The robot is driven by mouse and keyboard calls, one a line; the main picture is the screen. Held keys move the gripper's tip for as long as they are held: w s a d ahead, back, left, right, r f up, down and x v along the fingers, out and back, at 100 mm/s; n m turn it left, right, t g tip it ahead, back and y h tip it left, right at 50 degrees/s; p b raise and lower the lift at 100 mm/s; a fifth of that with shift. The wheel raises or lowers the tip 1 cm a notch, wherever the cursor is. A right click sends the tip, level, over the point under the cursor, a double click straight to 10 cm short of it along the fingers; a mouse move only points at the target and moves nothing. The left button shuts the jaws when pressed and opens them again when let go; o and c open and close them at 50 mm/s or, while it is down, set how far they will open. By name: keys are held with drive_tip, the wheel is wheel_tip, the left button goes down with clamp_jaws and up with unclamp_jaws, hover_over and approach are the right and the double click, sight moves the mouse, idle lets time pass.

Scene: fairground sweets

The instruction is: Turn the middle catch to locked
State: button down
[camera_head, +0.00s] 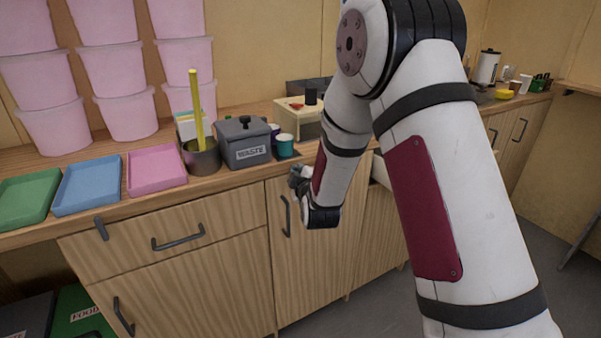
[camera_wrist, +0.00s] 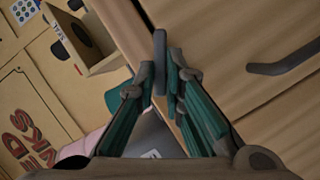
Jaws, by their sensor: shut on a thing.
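My gripper (camera_head: 298,180) is at the cabinet front just below the counter edge, partly hidden by my arm in the head view. In the wrist view, my gripper (camera_wrist: 161,72) is shut on a dark grey bar-shaped catch (camera_wrist: 160,42), whose upper end shows between the fingertips. Another dark catch (camera_head: 101,228) sits at the counter edge on the left and slants slightly. Any catch farther right is hidden behind my arm.
Dark handles mark the drawer (camera_head: 178,238) and the door (camera_head: 286,215). On the counter (camera_head: 225,180) stand green, blue and pink trays (camera_head: 156,168), a grey WASTE bin (camera_head: 246,145) and a teal cup (camera_head: 284,146). The floor (camera_head: 375,308) before the cabinet is clear.

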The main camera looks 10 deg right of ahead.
drive_tip(key=m+g+y, duration=0.1)
drive_tip(key=m, duration=0.1)
drive_tip(key=m+y, duration=0.2)
drive_tip(key=m, duration=0.1)
drive_tip(key=m+g+y, duration=0.1)
drive_tip(key=m, duration=0.2)
drive_tip(key=shift+a+f+g+y+p, duration=0.1)
drive_tip(key=shift+g+y+p, duration=0.2)
drive_tip(key=shift+y+p, duration=0.1)
idle(0.5)
drive_tip(key=c, duration=1.7)
unclamp_jaws()
drive_tip(key=v, duration=1.2)
